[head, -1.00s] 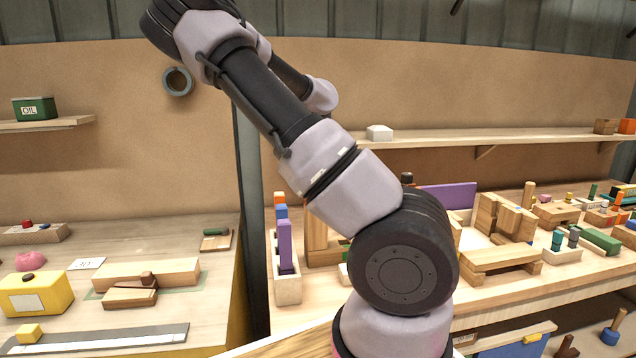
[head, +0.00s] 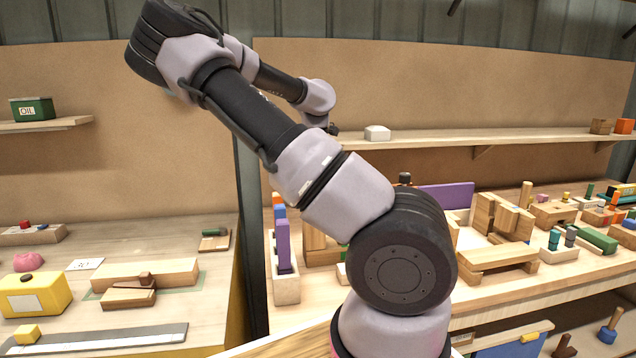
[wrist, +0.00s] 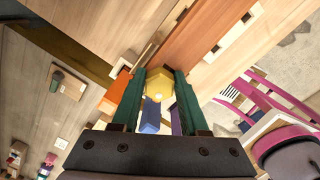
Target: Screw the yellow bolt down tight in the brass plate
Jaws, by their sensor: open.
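In the wrist view, my gripper (wrist: 160,82) has its two green fingers apart. A yellow, roughly six-sided piece (wrist: 158,82) with a bright round spot, which looks like the yellow bolt's head, shows between the fingertips. I cannot tell whether the fingers touch it or how deep it sits. I cannot make out the brass plate in either view. In the head view, the yellow bolt is not visible, and only a small dark part of my arm's far end shows below the pale wrist link.
An upright wooden holder (head: 286,290) with a purple piece (head: 283,243) stands at the bench's left end. Wooden blocks (head: 500,257) crowd the bench to its right. A shelf (head: 450,141) runs along the back wall. In the wrist view, a reddish-brown board (wrist: 205,35) lies beside the fingertips.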

